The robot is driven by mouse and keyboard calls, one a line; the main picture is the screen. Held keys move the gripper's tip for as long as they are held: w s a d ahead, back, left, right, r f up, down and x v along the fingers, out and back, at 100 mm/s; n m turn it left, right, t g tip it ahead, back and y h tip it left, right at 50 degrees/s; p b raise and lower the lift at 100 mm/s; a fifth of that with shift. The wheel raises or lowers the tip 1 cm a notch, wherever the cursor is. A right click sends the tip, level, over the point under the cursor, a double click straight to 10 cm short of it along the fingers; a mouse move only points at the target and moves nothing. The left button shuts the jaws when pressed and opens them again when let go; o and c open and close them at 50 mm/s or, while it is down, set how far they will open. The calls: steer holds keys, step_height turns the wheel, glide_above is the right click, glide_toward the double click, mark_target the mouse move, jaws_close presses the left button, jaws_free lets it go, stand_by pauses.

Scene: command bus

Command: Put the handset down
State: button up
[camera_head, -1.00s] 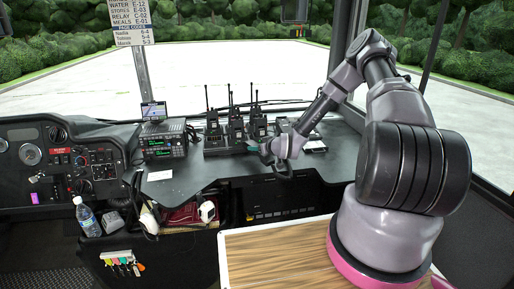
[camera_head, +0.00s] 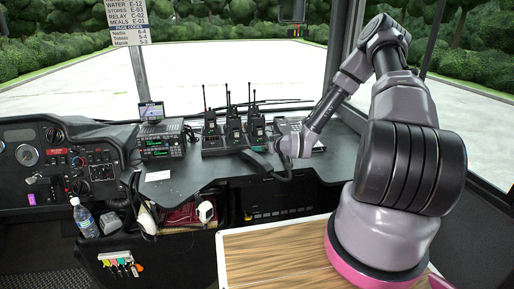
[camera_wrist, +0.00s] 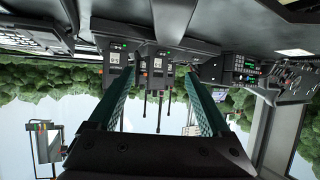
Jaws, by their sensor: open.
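Several black handsets with upright antennas stand in a charging rack (camera_head: 213,151) on the dash shelf. In the head view, the front ones are a left handset (camera_head: 211,127), a middle handset (camera_head: 233,131) and a right handset (camera_head: 257,130). The wrist view is upside down and shows a handset (camera_wrist: 155,66) framed between my two teal fingers, with other handsets (camera_wrist: 113,62) beside it. My gripper (camera_wrist: 157,72) is open, with nothing held. In the head view my wrist is at the right front of the rack, and the fingertips are hard to make out.
A radio unit (camera_head: 162,143) with a small screen stands left of the rack. A grey device (camera_head: 290,127) sits right of it, partly behind my wrist. A white card (camera_head: 158,176) lies on the shelf. A wooden tabletop (camera_head: 270,256) is in the foreground.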

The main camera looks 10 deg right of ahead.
steer(key=s+d+r+m+g+h, duration=0.1)
steer(key=s+d+r+h, duration=0.2)
steer(key=r, duration=0.6)
steer(key=s+d+r+m+g, duration=0.1)
steer(key=s+d+r+g, duration=0.1)
steer(key=s+r, duration=0.45)
steer(key=s+d+r+m+g+h, duration=0.1)
steer(key=s+d+r+h, duration=0.15)
steer(key=r, duration=0.85)
steer(key=s+a+r+m+y, duration=0.1)
steer(key=s+a+r+m, duration=0.1)
steer(key=s+r, duration=0.5)
steer(key=s+a+r+m+y, duration=0.1)
steer(key=s+a+r+m, duration=0.1)
steer(key=s+r, duration=0.6)
steer(key=s+m, duration=0.1)
steer(key=s, duration=0.6)
steer(key=shift+s+m+g+y, duration=0.35)
steer(key=shift+m+g, duration=0.05)
